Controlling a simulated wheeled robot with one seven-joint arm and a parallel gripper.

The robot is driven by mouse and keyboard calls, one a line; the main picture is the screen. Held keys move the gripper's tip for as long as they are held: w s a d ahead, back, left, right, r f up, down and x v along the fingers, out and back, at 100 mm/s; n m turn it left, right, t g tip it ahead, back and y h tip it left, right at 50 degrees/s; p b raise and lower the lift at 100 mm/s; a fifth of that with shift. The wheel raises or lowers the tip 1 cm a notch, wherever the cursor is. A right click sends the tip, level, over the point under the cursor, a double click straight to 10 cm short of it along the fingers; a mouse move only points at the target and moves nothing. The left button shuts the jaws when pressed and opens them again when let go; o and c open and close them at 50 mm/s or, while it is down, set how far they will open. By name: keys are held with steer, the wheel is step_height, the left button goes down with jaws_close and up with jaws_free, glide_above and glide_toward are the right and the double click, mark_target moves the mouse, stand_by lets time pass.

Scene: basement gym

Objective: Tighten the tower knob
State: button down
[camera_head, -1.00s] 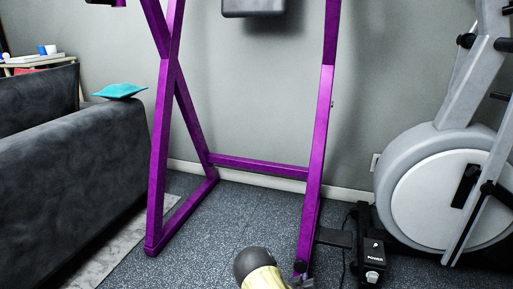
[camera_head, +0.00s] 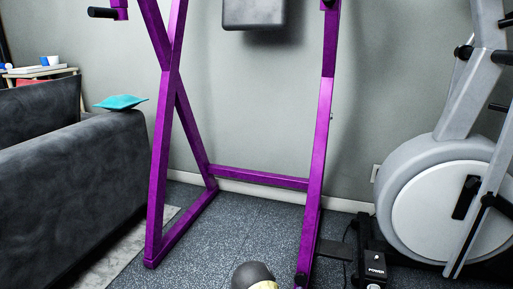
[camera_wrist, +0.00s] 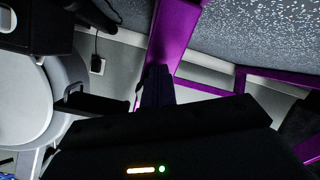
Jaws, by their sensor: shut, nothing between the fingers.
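The purple tower frame (camera_head: 317,140) stands against the grey wall, with crossed legs on the left and one upright on the right. I cannot tell which is the tower knob. In the wrist view, which is turned upside down, my gripper (camera_wrist: 158,86) is shut and empty. Its dark fingers overlap a purple post (camera_wrist: 173,40); contact cannot be told. In the head view only part of my arm shows at the bottom edge.
A grey exercise machine (camera_head: 440,200) stands right of the tower, with a black box marked POWER (camera_head: 375,268) at its foot. A dark sofa (camera_head: 70,180) with a teal cushion (camera_head: 121,102) is at left. Speckled floor (camera_head: 235,220) between the tower's legs is clear.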

steer(key=shift+w+a+r, duration=0.1)
steer(key=shift+w+r, duration=0.05)
steer(key=shift+s+f, duration=0.2)
steer(key=shift+f, duration=0.15)
stand_by(0.3)
steer(key=p+v, duration=0.4)
steer(key=v, duration=0.2)
stand_by(0.5)
